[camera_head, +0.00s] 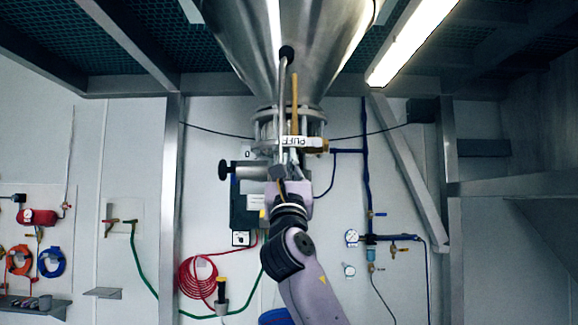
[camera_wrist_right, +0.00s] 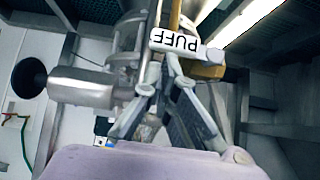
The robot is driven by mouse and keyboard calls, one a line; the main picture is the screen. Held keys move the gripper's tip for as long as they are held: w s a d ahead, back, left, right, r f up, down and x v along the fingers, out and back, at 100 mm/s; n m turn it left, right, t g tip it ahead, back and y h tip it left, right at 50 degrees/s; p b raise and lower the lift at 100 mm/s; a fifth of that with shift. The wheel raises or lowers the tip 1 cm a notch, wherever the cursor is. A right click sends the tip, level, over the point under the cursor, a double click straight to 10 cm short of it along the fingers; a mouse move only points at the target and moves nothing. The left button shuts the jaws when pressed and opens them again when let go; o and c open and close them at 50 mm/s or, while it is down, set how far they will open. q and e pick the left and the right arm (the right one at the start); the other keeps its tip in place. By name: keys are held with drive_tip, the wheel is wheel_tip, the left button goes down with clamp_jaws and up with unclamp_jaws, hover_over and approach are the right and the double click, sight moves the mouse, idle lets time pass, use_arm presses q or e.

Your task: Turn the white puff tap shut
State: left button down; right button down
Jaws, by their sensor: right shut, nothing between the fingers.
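The white puff tap (camera_head: 301,142) is a small white handle marked PUFF, below the steel hopper's flange. It lies roughly level across the picture, and in the right wrist view it also shows large and close (camera_wrist_right: 184,44), with a brass-coloured part at its right end. My right gripper (camera_head: 291,158) is just below the tap in the head view. In the wrist view its fingers (camera_wrist_right: 167,78) come together just under the white handle, shut and empty. I cannot tell whether the fingertips touch it. My left gripper is out of view.
The steel hopper (camera_head: 290,40) hangs overhead. A black knob (camera_wrist_right: 29,78) on a steel cylinder sticks out left of the tap. Steel posts (camera_head: 172,200) stand on both sides. A red hose coil (camera_head: 198,279) and blue pipework (camera_head: 367,180) are on the wall.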

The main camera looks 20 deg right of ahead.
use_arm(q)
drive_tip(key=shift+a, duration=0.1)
use_arm(e)
drive_tip(key=shift+w, duration=0.1)
drive_tip(key=shift+r+m+h, duration=0.15)
drive_tip(key=shift+m+h, duration=0.55)
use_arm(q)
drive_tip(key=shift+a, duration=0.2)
use_arm(e)
drive_tip(key=shift+a+r+m+g+h, duration=0.1)
drive_tip(key=shift+a+m+g+h, duration=0.15)
drive_tip(key=shift+m+g+h, duration=0.2)
